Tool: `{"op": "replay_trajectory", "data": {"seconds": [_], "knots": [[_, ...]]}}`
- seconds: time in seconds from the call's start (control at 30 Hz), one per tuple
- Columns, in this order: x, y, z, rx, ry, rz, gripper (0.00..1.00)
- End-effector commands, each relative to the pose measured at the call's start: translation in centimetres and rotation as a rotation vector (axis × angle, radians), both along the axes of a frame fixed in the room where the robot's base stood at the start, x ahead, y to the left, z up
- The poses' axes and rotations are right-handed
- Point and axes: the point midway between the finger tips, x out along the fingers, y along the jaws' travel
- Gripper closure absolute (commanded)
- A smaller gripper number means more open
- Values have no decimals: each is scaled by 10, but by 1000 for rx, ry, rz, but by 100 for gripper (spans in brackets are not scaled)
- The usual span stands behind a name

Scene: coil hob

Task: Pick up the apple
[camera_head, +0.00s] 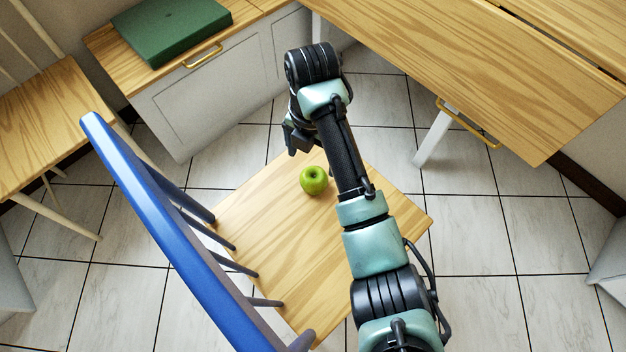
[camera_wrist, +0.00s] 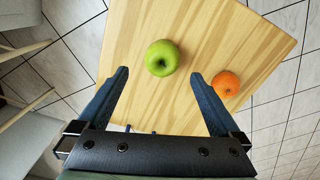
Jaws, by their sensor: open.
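A green apple (camera_head: 314,180) rests on the wooden seat (camera_head: 270,225) of a chair. In the wrist view the apple (camera_wrist: 162,58) lies beyond the fingertips, roughly between their lines and a little left of centre. My gripper (camera_wrist: 159,77) is open and empty, with its two fingers spread apart. In the head view my gripper (camera_head: 297,138) is above the far edge of the seat, near the apple; its fingers are mostly hidden by the wrist. The apple is not touched by either finger in the wrist view.
An orange (camera_wrist: 226,83) lies on the seat near the right finger; my arm hides it in the head view. The chair's blue backrest (camera_head: 165,220) rises at left. A wooden counter (camera_head: 480,70) is at upper right. A green box (camera_head: 170,30) sits on a cabinet at upper left.

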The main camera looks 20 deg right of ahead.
Motion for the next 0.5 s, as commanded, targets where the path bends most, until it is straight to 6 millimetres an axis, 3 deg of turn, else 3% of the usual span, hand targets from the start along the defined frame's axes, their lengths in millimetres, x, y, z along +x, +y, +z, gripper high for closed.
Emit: {"op": "replay_trajectory", "data": {"seconds": [0.03,0.33,0.5], "knots": [[0,0,-12,-1,1,-1,0],[-1,-1,-29,-1,-2,-2,0],[-5,-1,-53,0,-1,-3,0]]}}
